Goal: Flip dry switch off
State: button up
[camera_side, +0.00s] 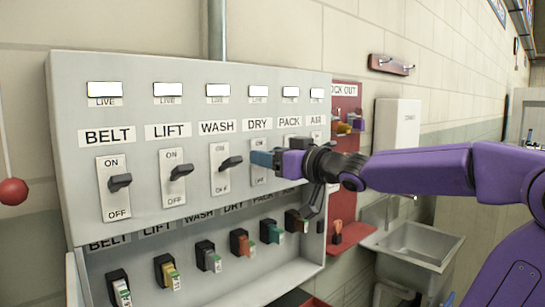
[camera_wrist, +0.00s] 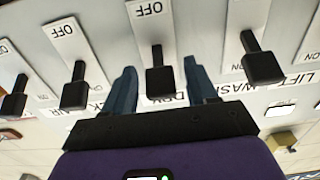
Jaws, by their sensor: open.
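The dry switch is a white plate (camera_side: 259,178) under the DRY label (camera_side: 257,125) on a grey panel (camera_side: 75,90). In the side view my gripper (camera_side: 263,159) is in front of this plate, and its blue finger hides the lever. In the wrist view, which is upside down, the black dry lever (camera_wrist: 159,78) stands between the two blue fingers of my open gripper (camera_wrist: 160,82). A gap shows on each side of the lever. The OFF mark (camera_wrist: 148,9) is beyond the lever tip.
The wash switch (camera_side: 220,170) is close on the left; the pack switch lever (camera_wrist: 74,90) is close on the other side. Lift (camera_side: 175,178) and belt (camera_side: 113,190) switches are further left. Coloured plugs (camera_side: 243,243) line the lower panel. A sink (camera_side: 415,242) stands right.

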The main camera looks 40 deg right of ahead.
jog(key=c, duration=1)
jog(key=shift+o, duration=0.2)
jog(key=shift+s+f+t, duration=0.1)
jog(key=shift+f+t, duration=0.1)
jog(key=shift+t, duration=0.2)
notch_tip(320, 180, down, 4)
jog(key=t, duration=0.8)
jog(key=shift+r+t, duration=0.2)
jog(key=shift+t, duration=0.4)
